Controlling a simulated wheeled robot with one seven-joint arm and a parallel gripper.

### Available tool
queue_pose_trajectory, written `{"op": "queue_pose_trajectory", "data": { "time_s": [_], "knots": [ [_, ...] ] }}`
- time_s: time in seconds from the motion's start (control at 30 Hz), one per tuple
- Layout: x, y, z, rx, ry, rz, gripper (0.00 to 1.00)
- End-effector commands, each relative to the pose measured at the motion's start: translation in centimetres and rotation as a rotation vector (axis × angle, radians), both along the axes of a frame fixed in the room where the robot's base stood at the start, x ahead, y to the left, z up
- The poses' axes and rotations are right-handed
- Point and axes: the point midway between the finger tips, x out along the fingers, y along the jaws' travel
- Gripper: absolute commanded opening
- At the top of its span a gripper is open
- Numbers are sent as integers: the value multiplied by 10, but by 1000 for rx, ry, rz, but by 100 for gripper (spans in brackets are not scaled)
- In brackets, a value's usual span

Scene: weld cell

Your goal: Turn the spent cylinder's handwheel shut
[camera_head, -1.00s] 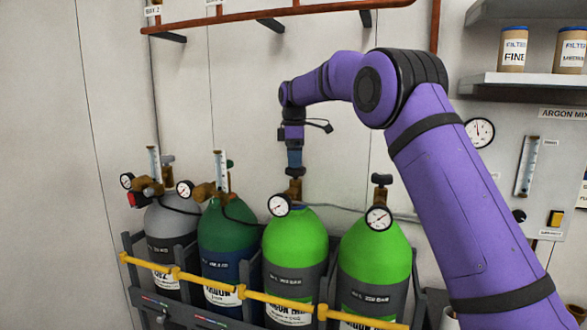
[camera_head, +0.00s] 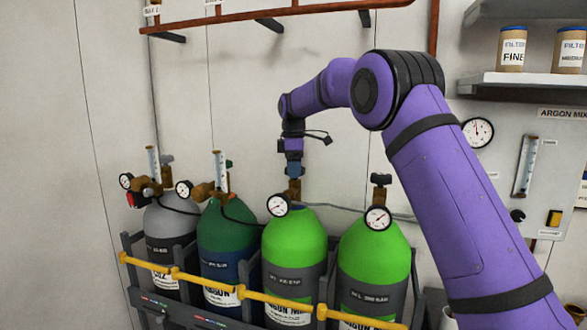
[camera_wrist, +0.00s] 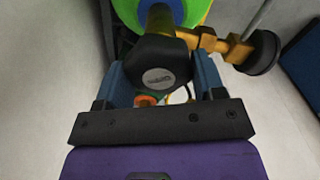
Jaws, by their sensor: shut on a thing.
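A bright green cylinder (camera_head: 294,240) stands third from the left in the rack, with a brass valve and a round gauge (camera_head: 278,205). My gripper (camera_head: 294,170) is directly above its valve, pointing down. In the wrist view, the black handwheel (camera_wrist: 158,68) with a pale round centre label sits between the two blue fingers of my gripper (camera_wrist: 160,82), which are shut on it. The brass valve body (camera_wrist: 215,42) shows behind it. The gripper hides most of the handwheel in the head view. Which cylinder is spent I cannot tell from the labels.
A second bright green cylinder (camera_head: 374,250) with its own black handwheel (camera_head: 381,180) stands close on the right. A dark green cylinder (camera_head: 227,240) and a grey cylinder (camera_head: 169,225) stand left. A yellow bar (camera_head: 250,294) runs across the rack front. Shelves (camera_head: 530,83) are upper right.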

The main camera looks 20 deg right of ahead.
Motion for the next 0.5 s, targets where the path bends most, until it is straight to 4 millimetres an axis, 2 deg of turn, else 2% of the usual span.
{"op": "queue_pose_trajectory", "data": {
  "time_s": [0.27, 0.5],
  "knots": [
    [0, 0, 0, 0, -1, -70, 39],
    [1, 0, 0, 0, -1, -242, 39]
  ]
}}
